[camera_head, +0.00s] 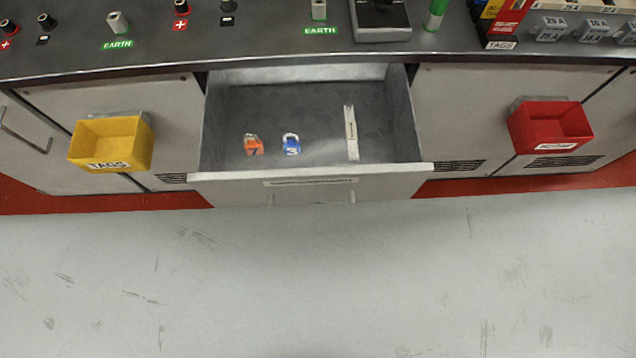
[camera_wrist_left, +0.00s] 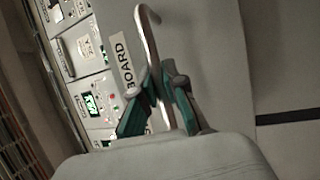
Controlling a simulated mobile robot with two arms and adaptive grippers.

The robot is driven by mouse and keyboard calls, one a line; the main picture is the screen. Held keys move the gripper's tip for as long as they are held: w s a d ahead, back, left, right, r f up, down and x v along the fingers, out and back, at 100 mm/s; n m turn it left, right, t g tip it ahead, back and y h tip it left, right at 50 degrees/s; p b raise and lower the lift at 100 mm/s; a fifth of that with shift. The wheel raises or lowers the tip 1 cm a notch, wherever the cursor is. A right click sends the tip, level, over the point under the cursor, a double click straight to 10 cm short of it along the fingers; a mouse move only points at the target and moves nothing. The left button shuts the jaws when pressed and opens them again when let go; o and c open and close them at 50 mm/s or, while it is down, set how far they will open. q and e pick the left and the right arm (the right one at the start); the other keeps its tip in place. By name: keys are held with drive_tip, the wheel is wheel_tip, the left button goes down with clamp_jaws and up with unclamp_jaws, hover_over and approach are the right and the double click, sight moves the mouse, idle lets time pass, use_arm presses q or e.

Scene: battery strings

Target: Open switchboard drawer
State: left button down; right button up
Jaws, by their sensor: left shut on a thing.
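An open drawer (camera_head: 300,90) juts out from the grey cabinet under the bench in the head view. Its front has a label strip too small to read, and a handle shows partly below the strip. My left gripper (camera_wrist_left: 162,92) is in the left wrist view, its green-padded fingers shut on a bent metal handle (camera_wrist_left: 147,35). A label ending in "BOARD" (camera_wrist_left: 123,63) is beside that handle. I cannot tell whether this is the drawer in the head view. Neither gripper shows in the head view.
Inside the drawer lie an orange padlock (camera_head: 253,145), a blue padlock (camera_head: 291,145) and a thin pale strip (camera_head: 351,133). A yellow tags bin (camera_head: 112,145) and a red bin (camera_head: 551,127) hang on the cabinet front. The grey floor (camera_head: 320,280) ahead is clear.

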use_arm(q)
drive_tip(key=shift+s, duration=0.2)
drive_tip(key=c, duration=1.2)
unclamp_jaws()
drive_tip(key=v, duration=1.2)
drive_tip(key=shift+w+f, duration=0.1)
drive_tip(key=shift+f, duration=0.05)
